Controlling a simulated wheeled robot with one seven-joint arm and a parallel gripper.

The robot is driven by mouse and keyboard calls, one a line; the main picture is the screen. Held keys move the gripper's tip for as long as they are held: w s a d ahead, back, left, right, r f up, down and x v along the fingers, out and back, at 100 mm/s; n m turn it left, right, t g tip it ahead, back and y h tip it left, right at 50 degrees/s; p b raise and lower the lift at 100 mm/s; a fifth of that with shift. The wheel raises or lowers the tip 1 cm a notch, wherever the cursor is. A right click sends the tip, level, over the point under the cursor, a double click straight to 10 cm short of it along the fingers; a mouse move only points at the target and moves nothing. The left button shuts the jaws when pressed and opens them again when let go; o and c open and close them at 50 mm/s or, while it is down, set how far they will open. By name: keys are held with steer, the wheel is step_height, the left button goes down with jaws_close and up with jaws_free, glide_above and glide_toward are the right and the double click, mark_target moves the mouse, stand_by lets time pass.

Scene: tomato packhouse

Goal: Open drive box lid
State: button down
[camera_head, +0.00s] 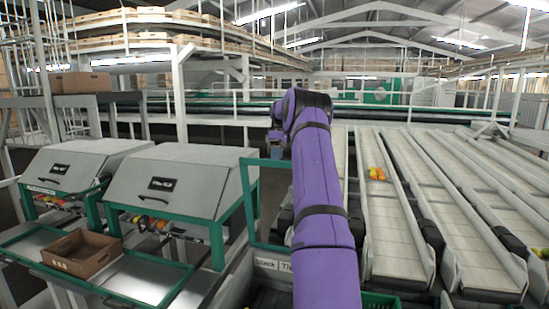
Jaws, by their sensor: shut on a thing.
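My purple arm rises through the middle of the view and bends at its top. My gripper (277,156) hangs at its far end, small and dark, at the left of the bend. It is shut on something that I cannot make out. No lid that I can name for sure as the drive box lid shows. Two grey hooded machines stand at the left, the near one (205,153) and the far one (100,150). Each has a dark handle on its sloping cover, and both covers look closed. My arm hides part of the middle.
A brown cardboard box (82,254) lies on a green-edged tray in front of the machines. A green frame (250,203) stands just left of my arm. A white railing crosses behind.

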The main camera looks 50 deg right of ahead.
steer(key=shift+f, duration=0.4)
steer(key=c, duration=1.2)
jaws_free()
steer(key=shift+d, duration=0.15)
steer(key=shift+o, duration=0.2)
steer(key=shift+r, duration=0.1)
steer(key=v, duration=0.7)
steer(key=shift+r, duration=0.2)
steer(key=shift+w, duration=0.15)
